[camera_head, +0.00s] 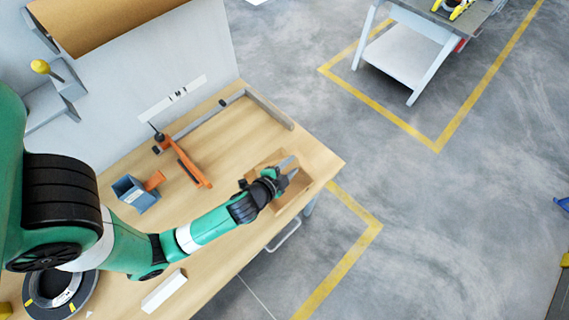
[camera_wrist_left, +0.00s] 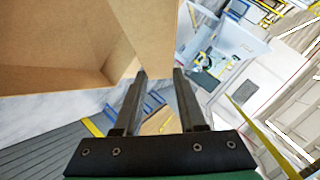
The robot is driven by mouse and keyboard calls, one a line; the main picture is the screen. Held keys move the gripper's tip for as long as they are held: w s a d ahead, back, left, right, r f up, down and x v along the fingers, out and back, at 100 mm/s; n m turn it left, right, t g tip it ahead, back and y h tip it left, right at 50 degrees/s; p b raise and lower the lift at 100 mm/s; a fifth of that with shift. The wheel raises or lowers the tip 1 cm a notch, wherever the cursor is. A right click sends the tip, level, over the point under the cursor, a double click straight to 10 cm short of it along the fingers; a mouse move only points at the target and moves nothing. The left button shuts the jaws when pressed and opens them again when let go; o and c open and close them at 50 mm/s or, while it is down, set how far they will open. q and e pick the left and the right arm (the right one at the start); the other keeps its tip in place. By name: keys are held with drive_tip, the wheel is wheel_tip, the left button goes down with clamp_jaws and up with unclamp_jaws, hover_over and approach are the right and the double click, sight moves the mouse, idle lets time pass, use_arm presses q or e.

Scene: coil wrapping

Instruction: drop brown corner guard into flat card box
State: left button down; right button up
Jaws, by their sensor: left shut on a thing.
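The flat card box (camera_head: 302,185) is an open, light brown carton near the right end of the wooden bench. My left gripper (camera_head: 288,166) is over this box, its grey fingers low at the opening. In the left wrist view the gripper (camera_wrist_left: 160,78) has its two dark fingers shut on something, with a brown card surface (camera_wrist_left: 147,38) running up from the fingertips. I take this as the brown corner guard, but its edges blend with the box. The box (camera_wrist_left: 50,80) fills the upper left there. The guard is not distinct in the head view. My right gripper is out of view.
An orange tool (camera_head: 188,166) and a blue-grey holder (camera_head: 135,194) stand on the bench (camera_head: 235,135). A black coil (camera_head: 60,294) and a white block (camera_head: 164,291) lie near the front left. A grey rail (camera_head: 270,110) edges the back right. Open floor lies beyond.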

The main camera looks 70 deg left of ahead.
use_arm(q)
drive_tip(key=shift+c, duration=2)
unclamp_jaws()
drive_tip(key=p+v, duration=0.9)
drive_tip(key=v, duration=0.2)
drive_tip(key=shift+s+r, duration=0.2)
drive_tip(key=shift+s, duration=0.05)
drive_tip(key=shift+d, duration=0.15)
